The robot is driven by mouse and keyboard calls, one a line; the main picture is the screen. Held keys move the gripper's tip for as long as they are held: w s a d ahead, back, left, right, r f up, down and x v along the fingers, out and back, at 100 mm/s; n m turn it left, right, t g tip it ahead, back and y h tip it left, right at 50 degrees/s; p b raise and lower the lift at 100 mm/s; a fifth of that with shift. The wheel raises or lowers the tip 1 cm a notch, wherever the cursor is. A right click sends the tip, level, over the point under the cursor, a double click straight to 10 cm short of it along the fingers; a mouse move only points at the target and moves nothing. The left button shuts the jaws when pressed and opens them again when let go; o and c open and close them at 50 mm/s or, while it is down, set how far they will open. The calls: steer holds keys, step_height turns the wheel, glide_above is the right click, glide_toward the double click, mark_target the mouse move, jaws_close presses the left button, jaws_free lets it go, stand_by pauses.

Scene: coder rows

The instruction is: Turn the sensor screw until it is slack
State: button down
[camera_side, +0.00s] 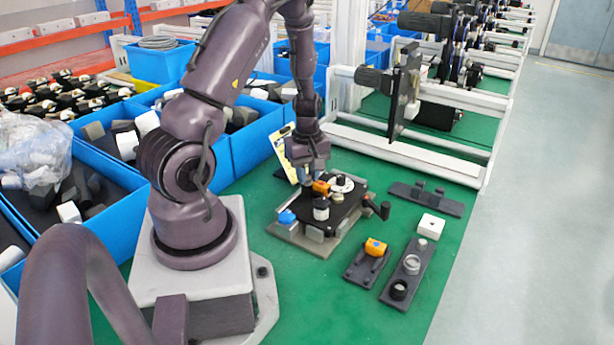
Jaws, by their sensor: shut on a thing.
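My gripper (307,180) points down over the dark fixture plate (346,213). It is shut at the back left part of the fixture, on what appears to be the sensor screw; the screw itself is too small and too hidden to make out. A small orange part, perhaps the sensor (321,187), sits on the fixture right beside the fingertips. A black and white cylinder (321,209) stands just in front of it. A blue knob (287,217) is at the fixture's left corner. A white disc with a dark knob (341,183) is at its back.
Right of the fixture lie a dark tray with an orange part (376,248), a long tray with rings (412,264), a white block (430,226) and a dark bar (425,198). A black handle (383,209) juts from the fixture. Blue bins (110,220) stand left. The green front tabletop is clear.

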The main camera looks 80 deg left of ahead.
steer(key=n, duration=0.9)
steer(key=c, duration=1.1)
jaws_free()
